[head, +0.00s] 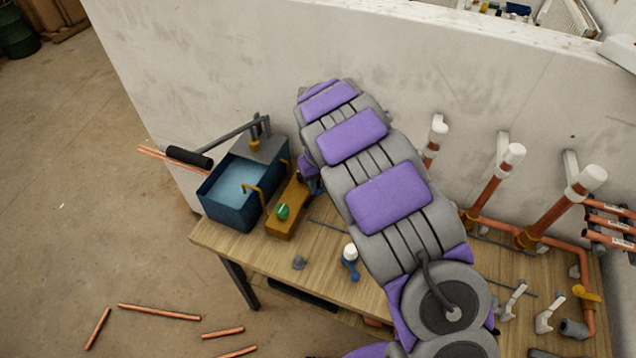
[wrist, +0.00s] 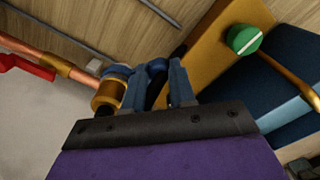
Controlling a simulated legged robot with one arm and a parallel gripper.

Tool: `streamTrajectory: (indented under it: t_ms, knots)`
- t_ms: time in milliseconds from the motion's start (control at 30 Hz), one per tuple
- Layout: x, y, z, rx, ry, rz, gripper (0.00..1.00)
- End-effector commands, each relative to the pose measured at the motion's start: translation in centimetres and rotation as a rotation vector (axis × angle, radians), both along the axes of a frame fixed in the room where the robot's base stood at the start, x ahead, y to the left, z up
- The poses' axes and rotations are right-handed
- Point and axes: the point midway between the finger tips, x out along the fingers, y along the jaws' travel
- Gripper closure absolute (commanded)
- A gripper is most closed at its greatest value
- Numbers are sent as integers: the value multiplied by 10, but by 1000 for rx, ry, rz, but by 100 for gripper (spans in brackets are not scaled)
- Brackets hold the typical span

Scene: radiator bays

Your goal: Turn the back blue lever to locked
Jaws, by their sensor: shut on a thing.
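My gripper (wrist: 162,82) reaches down beside a brass valve (wrist: 107,97) on a copper pipe in the wrist view. Its fingers are shut on the back blue lever (wrist: 117,71), whose blue hub shows left of the fingers; the gripped part is mostly hidden between them. In the head view my gripper (head: 312,186) is largely covered by my arm, next to the ochre block, and the back lever cannot be made out. Another blue lever (head: 350,266) with a white top stands nearer the table's front edge. The exact angle of the held lever is hard to tell.
The ochre block (head: 287,205) with a green knob (head: 283,211) and a blue water tank (head: 233,190) stand left of my gripper. A red lever (wrist: 27,66) sits on the pipe. Copper pipes with white caps (head: 514,154) rise at right. A pale wall (head: 230,60) runs behind.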

Motion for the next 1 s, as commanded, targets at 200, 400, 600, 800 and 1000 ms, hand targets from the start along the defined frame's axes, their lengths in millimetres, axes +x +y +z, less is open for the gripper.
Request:
streamTrajectory:
  t_ms: [200, 400, 600, 800, 1000]
  knots:
    - [0, 0, 0, 0, 0, 0, 100]
    - [0, 1, 0, 0, 0, 6, 100]
    - [-2, 0, 1, 0, 0, 39, 100]
    - [-5, -3, 1, 1, 1, 112, 100]
    - [-9, -7, 2, 1, 1, 209, 100]
